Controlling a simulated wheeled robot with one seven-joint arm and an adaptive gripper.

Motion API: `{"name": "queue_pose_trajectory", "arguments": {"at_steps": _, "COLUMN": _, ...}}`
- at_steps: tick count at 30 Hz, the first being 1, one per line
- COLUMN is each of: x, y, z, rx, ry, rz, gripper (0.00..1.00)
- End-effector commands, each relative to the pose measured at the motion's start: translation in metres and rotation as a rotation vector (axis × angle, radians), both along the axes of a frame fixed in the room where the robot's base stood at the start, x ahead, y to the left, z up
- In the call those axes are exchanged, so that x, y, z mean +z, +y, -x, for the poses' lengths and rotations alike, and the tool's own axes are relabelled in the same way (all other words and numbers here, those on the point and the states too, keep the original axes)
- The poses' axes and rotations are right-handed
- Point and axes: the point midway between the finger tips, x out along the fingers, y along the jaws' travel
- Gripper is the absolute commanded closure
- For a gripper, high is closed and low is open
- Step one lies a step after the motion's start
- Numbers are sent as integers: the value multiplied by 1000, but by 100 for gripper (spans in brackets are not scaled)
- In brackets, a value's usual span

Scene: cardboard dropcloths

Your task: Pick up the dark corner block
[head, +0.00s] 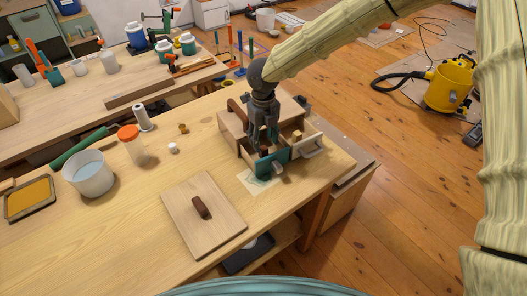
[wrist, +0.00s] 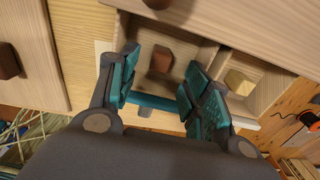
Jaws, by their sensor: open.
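The dark corner block (wrist: 161,59) is a small brown block lying in an open wooden drawer compartment in the wrist view. My gripper (wrist: 163,66) is open and empty, its teal-padded fingers apart on either side of the block in the picture. I cannot tell whether the fingertips are down at its height. In the head view my gripper (head: 265,137) points down over the pulled-out drawer with the teal front (head: 273,163). The dark block is not clearly visible there.
A pale block (wrist: 239,83) lies in the neighbouring drawer, right of the dark one. The drawers belong to a small wooden cabinet (head: 232,126) near the workbench's right edge. A flat wooden board with a dark handle (head: 201,207) lies in front. A white bucket (head: 88,178) stands at left.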

Motion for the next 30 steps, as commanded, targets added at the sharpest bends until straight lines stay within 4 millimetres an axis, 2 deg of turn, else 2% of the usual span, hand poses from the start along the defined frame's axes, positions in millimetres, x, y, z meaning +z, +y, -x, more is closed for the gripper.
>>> {"name": "queue_pose_trajectory", "arguments": {"at_steps": 5, "x": -10, "y": 0, "z": 0, "rx": -1, "ry": 1, "rz": 2, "gripper": 52}}
{"name": "queue_pose_trajectory", "arguments": {"at_steps": 15, "x": -50, "y": -1, "z": -2, "rx": -3, "ry": 1, "rz": 2, "gripper": 52}}
{"name": "queue_pose_trajectory", "arguments": {"at_steps": 24, "x": -55, "y": -1, "z": -2, "rx": -3, "ry": 0, "rz": 0, "gripper": 52}}
{"name": "queue_pose_trajectory", "arguments": {"at_steps": 26, "x": -55, "y": -1, "z": -2, "rx": -3, "ry": 0, "rz": 0, "gripper": 59}}
{"name": "queue_pose_trajectory", "arguments": {"at_steps": 30, "x": -55, "y": -1, "z": -2, "rx": -4, "ry": 0, "rz": 0, "gripper": 85}}
